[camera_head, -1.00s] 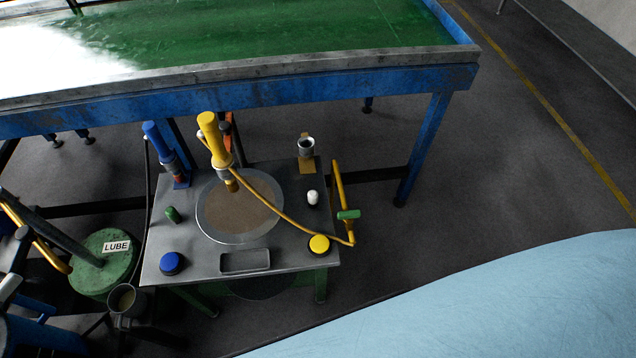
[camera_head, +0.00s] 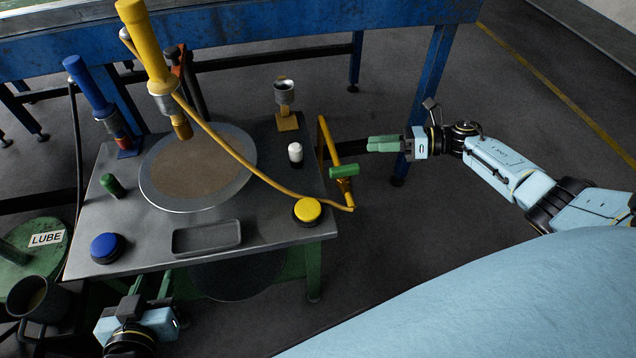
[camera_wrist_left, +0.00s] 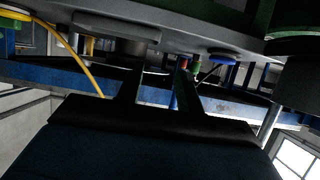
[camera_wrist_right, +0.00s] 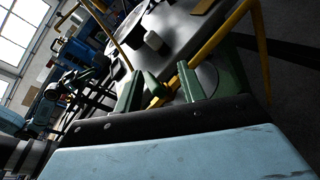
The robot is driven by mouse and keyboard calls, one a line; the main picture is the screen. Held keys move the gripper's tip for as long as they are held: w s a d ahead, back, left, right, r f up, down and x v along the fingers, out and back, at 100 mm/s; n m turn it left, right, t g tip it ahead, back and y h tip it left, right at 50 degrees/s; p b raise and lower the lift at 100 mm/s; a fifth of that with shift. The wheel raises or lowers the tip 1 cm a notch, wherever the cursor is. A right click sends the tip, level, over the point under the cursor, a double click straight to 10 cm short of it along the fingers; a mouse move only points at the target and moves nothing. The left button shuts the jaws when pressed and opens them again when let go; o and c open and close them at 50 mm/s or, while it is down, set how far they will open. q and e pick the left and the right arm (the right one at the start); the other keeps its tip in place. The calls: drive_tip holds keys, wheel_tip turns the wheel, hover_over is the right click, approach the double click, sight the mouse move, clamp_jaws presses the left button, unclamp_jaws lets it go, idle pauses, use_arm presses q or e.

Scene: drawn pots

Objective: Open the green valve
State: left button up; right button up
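The green valve handle (camera_head: 344,172) sits on a yellow pipe (camera_head: 325,142) at the right edge of the metal table. My right gripper (camera_head: 371,144) is to the right of the table, beside the handle and apart from it in the head view. My left gripper (camera_head: 150,283) is low at the table's front left, below the top. Its fingers (camera_wrist_left: 158,85) are spread and empty in the left wrist view.
The metal table (camera_head: 260,228) carries a round plate (camera_head: 160,200), a blue button (camera_head: 106,248), a yellow button (camera_head: 308,211), a white knob (camera_head: 295,152) and a tray (camera_head: 207,237). A yellow hose (camera_head: 232,149) arcs across it. A green LUBE drum (camera_head: 30,262) stands left. Floor at right is clear.

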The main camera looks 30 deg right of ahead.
sight(348, 166)
drive_tip(key=a+f+n+g+b, duration=0.1)
drive_tip(key=a+n+g+b, duration=0.1)
drive_tip(key=n, duration=0.1)
drive_tip(key=a+f+n+g+b, duration=0.1)
drive_tip(key=a+n+b, duration=0.1)
drive_tip(key=a+n, duration=0.1)
drive_tip(key=a+f+n+g+b, duration=0.2)
drive_tip(key=a+n, duration=0.1)
drive_tip(key=shift+s+a+n+g, duration=0.2)
drive_tip(key=shift+n+g, duration=0.1)
drive_tip(key=shift+n, duration=0.1)
use_arm(q)
wheel_tip(348, 166, up, 14)
drive_tip(key=s+d+t+h, duration=0.1)
drive_tip(key=t+h, duration=0.1)
drive_tip(key=t, duration=0.5)
drive_tip(key=shift+d+r, duration=0.15)
drive_tip(key=shift+r, duration=0.05)
use_arm(e)
drive_tip(key=shift+w+a+f, duration=0.2)
drive_tip(key=shift+a, duration=0.2)
clamp_jaws()
